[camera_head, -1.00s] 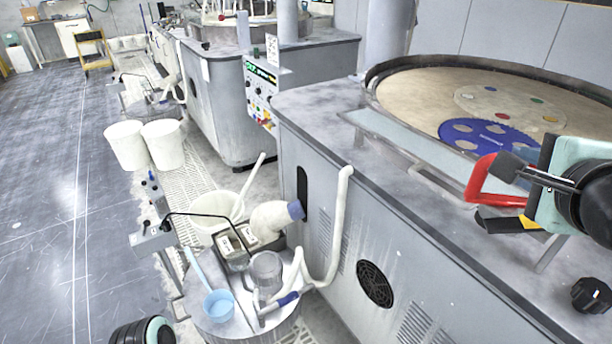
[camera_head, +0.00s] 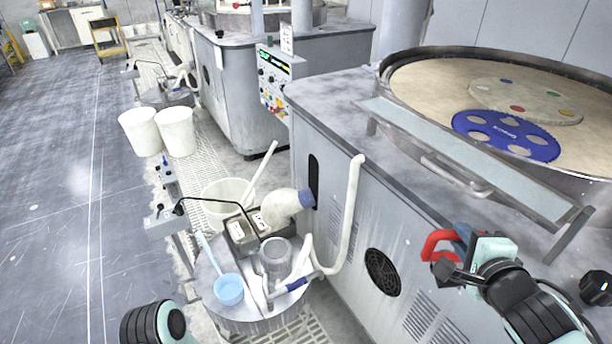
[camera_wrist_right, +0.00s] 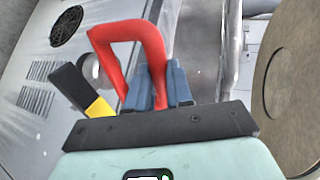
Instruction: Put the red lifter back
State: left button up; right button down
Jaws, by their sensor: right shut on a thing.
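The red lifter (camera_head: 436,243) is a bent red handle held in my right gripper (camera_head: 458,245), in front of the side of the grey machine and below its top edge. In the right wrist view the red lifter (camera_wrist_right: 128,40) rises from between the blue-grey fingers of the right gripper (camera_wrist_right: 160,88), which are closed on it. A black and yellow piece (camera_wrist_right: 82,90) shows left of the fingers. My left arm (camera_head: 155,325) shows only at the bottom edge; its gripper is out of view.
The round platen (camera_head: 420,85) carries a blue carrier disc (camera_head: 505,135) and a pale disc with coloured dots. A long ledge (camera_head: 470,165) fronts it. White buckets (camera_head: 140,132) stand at left on the floor.

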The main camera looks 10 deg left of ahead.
jog(key=w+a+f+n+y, duration=0.1)
jog(key=w+a+f, duration=0.1)
jog(key=f, duration=0.9)
jog(key=w+a+f+n+y, duration=0.1)
jog(key=w+a+f, duration=0.1)
jog(key=f, duration=1)
jog(key=shift+w+a+g+y, duration=0.15)
jog(key=shift+g+y, duration=0.15)
